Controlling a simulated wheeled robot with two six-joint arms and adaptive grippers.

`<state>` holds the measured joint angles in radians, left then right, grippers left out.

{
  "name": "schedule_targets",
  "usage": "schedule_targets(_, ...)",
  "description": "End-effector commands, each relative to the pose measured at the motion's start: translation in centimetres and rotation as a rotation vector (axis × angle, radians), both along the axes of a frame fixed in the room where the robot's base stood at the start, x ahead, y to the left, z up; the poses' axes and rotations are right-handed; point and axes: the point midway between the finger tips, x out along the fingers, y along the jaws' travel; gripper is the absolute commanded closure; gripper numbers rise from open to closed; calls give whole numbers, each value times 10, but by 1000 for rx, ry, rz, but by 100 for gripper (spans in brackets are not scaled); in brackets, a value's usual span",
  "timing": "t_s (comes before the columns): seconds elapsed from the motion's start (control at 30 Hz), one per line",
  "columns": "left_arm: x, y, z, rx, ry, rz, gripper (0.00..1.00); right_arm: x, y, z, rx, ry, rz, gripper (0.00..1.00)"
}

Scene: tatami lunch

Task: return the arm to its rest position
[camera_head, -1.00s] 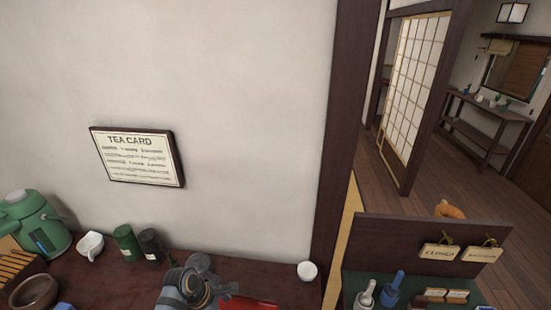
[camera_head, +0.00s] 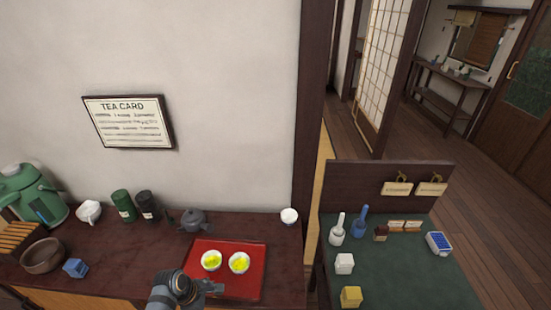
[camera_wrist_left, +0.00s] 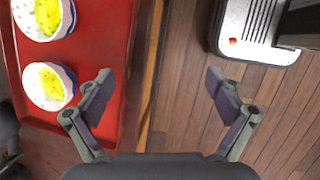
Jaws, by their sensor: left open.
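My left arm comes in at the bottom of the head view. Its gripper (camera_head: 212,287) is by the front left part of the red tray (camera_head: 232,290) and only partly shows there. In the left wrist view the left gripper (camera_wrist_left: 160,78) has its two fingers spread wide with nothing between them. It hangs above the tray's edge and the wooden floor. Two white cups with yellow-green contents, the left cup (camera_head: 211,261) and the right cup (camera_head: 239,263), stand on the tray. My right gripper is not in view.
A grey teapot (camera_head: 196,221), dark canister (camera_head: 147,205), green canister (camera_head: 123,206), brown bowl (camera_head: 42,256) and blue block (camera_head: 75,268) stand on the dark counter (camera_head: 120,265). A white cup (camera_head: 289,216) stands near its right end. The green-topped table (camera_head: 400,285) at right holds several small items.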

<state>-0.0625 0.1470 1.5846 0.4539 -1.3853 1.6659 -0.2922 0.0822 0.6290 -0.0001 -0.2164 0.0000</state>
Motion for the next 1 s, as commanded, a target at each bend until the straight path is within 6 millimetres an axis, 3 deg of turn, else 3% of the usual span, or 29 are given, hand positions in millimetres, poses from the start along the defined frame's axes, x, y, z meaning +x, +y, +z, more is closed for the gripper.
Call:
schedule_targets(0.23,-36,25,-89,132,-57,-236,7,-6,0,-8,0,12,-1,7)
schedule_targets(0.37,-77,42,-149,231,-84,-453,7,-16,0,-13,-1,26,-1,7)
schedule_targets(0.47,-131,59,-205,328,-102,-719,7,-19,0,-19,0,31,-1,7)
schedule_targets(0.5,-158,65,-227,364,-107,-850,7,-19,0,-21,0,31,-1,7)
schedule_targets(0.6,-225,76,-267,434,-122,-1177,7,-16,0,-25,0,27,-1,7)
schedule_targets(0.7,-278,79,-290,464,-139,-1444,7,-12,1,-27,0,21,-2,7)
schedule_targets(0.8,-312,79,-299,474,-157,-1617,7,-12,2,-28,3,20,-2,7)
schedule_targets(1.0,-328,79,-302,481,-171,-1710,7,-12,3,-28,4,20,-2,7)
